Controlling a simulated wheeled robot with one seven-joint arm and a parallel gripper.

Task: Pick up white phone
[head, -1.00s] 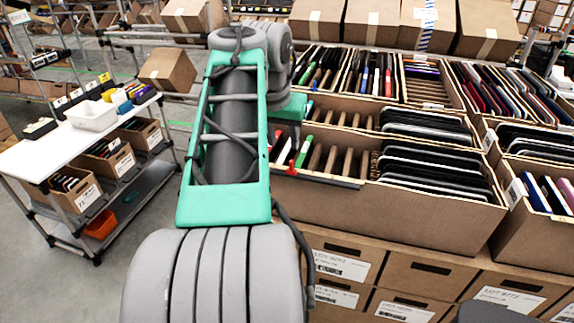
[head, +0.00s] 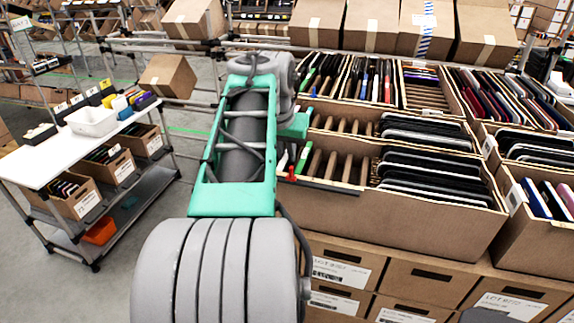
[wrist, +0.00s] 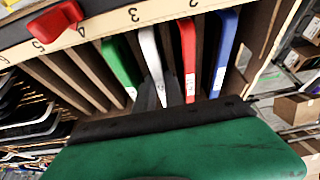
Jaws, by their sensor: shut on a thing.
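The white phone (wrist: 150,52) stands on edge in a slot of a carton in the wrist view, between a green phone (wrist: 121,66) and a red phone (wrist: 188,58). My gripper (wrist: 159,92) has its dark fingers on either side of the white phone's near end and is shut on it. The phone is still between the carton's dividers. In the head view my arm hides most of the gripper and the white phone there.
A blue phone (wrist: 223,55) stands right of the red one. A red clip (wrist: 56,21) sits on the numbered carton edge. Empty slots lie left of the green phone. Dark devices fill the carton's right part (head: 430,170). A white-topped cart (head: 50,155) stands left.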

